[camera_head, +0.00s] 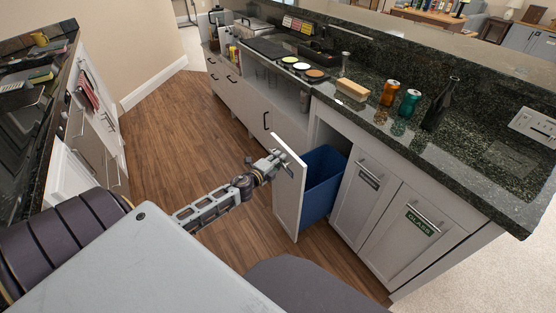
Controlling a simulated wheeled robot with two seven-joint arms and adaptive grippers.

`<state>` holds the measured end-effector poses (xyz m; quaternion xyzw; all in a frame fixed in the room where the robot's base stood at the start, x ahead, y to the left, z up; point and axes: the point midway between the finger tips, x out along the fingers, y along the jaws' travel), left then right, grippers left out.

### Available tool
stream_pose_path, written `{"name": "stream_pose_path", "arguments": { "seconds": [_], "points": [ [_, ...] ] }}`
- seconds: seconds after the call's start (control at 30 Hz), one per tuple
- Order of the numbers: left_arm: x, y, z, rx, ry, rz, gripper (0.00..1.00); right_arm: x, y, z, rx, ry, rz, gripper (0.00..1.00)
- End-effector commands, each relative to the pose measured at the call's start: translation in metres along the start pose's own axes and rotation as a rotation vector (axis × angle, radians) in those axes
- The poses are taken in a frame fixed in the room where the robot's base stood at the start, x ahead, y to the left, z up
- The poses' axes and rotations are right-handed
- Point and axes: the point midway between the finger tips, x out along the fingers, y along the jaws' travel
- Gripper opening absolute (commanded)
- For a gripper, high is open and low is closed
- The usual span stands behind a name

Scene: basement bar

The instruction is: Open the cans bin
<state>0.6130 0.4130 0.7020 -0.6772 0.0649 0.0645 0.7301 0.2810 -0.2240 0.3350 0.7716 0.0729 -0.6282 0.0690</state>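A pull-out bin stands open at the left end of a row of fronts under the counter. Its white front panel (289,193) is out over the floor, with a blue bin (322,183) behind it. My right gripper is not in view.
Two closed fronts stand to the right, one with a dark label (370,180) and one with a green GLASS label (421,223). An orange can (389,93), a green can (410,103) and a dark bottle (440,105) stand on the counter. Wood floor (175,130) is clear left of the panel.

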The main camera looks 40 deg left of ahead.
Motion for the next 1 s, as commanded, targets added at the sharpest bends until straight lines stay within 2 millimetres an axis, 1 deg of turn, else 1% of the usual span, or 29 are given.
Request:
{"name": "stream_pose_path", "arguments": {
  "seconds": [0.13,0.27,0.43,1.0],
  "points": [
    [0.000,0.000,0.000,0.000,-0.001,-0.001,0.19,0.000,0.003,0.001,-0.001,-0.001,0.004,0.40],
    [-0.002,0.000,0.000,0.000,-0.001,0.000,0.19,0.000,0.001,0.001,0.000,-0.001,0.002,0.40],
    [-0.008,0.000,0.000,0.000,-0.001,0.000,0.19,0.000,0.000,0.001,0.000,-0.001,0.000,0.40],
    [-0.047,0.000,0.000,0.000,0.000,0.000,0.19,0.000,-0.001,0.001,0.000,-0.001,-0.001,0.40]
  ]
}}
